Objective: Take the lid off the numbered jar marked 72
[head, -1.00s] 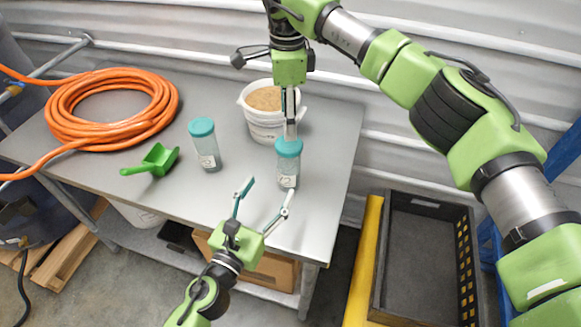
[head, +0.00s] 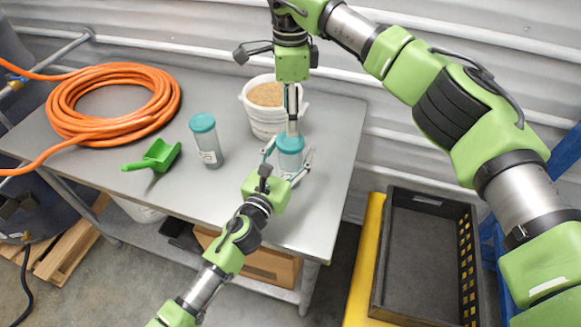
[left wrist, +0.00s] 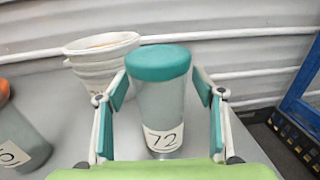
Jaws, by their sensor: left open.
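The jar marked 72 (left wrist: 160,115) stands upright on the table, closed by its teal lid (left wrist: 158,62); in the head view the jar (head: 289,160) is near the table's right front. My left gripper (head: 287,155) is open, with one finger on each side of the jar; the left wrist view shows gaps beside it. My right gripper (head: 291,118) points down from above, its tips near the lid in the head view. Its fingers look edge-on, so their opening is unclear. The left wrist view shows nothing on the lid.
A second teal-lidded jar (head: 207,143) stands to the left; its label is partly cut off in the left wrist view. A white bucket of substrate (head: 265,118) stands behind. A green scoop (head: 155,156) and orange hose (head: 115,105) lie left. A dark crate (head: 425,250) is right of the table.

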